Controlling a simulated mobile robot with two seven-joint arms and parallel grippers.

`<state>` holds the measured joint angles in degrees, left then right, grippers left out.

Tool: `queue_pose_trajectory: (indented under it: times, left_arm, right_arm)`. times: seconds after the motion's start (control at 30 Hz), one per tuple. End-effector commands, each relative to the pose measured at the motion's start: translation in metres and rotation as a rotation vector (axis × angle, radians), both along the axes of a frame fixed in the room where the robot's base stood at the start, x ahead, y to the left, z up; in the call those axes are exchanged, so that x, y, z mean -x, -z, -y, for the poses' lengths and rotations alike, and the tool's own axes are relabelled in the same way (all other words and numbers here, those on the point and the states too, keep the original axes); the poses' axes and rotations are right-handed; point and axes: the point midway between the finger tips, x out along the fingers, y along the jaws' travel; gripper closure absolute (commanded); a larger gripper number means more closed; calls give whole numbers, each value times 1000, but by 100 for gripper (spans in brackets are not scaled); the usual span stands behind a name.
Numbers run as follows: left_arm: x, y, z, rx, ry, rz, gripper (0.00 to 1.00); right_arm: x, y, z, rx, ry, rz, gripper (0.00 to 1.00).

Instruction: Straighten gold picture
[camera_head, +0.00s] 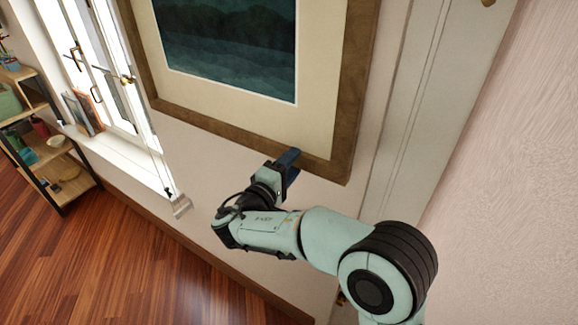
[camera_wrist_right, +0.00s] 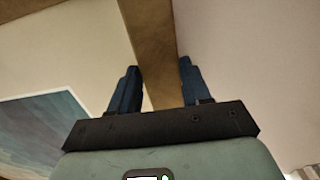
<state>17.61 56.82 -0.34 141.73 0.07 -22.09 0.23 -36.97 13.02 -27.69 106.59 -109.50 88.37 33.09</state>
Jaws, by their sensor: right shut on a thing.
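The picture hangs on the wall in the head view, with a broad gold-brown frame (camera_head: 215,122), a cream mat and a dark blue-green image (camera_head: 228,45). Its top is out of view. I cannot tell for sure from this slanted view how far it is tilted. My right gripper (camera_head: 291,160) is at the frame's bottom edge, toward the right corner, shut on it. In the right wrist view, the wooden frame bar (camera_wrist_right: 150,40) runs between the two blue fingers of the gripper (camera_wrist_right: 158,70). My left gripper is not in view.
A pale door frame (camera_head: 410,100) stands just right of the picture. An open window (camera_head: 100,65) with a white sill is on the left, beside a shelf (camera_head: 50,165) holding pots. The wooden floor (camera_head: 120,260) below is clear.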

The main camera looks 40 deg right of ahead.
Motion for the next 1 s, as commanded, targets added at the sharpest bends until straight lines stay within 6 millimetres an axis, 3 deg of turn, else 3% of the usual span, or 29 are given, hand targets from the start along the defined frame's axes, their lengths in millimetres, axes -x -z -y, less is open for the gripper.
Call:
queue_pose_trajectory:
  times: [0.13,0.17,0.2,0.23,0.63,1.0]
  left_arm:
    - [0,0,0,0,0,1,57]
    - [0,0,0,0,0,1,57]
    - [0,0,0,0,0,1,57]
    - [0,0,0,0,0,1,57]
    - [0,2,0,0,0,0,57]
    - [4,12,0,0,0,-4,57]
  right_arm:
    - [0,0,-1,-2,-1,3,100]
    - [0,0,-1,-2,-1,3,43]
    - [0,0,-1,-2,-1,3,30]
    - [0,0,-1,-2,-1,2,27]
    - [2,1,-9,-4,-3,2,27]
    - [29,1,-82,-3,-6,1,27]
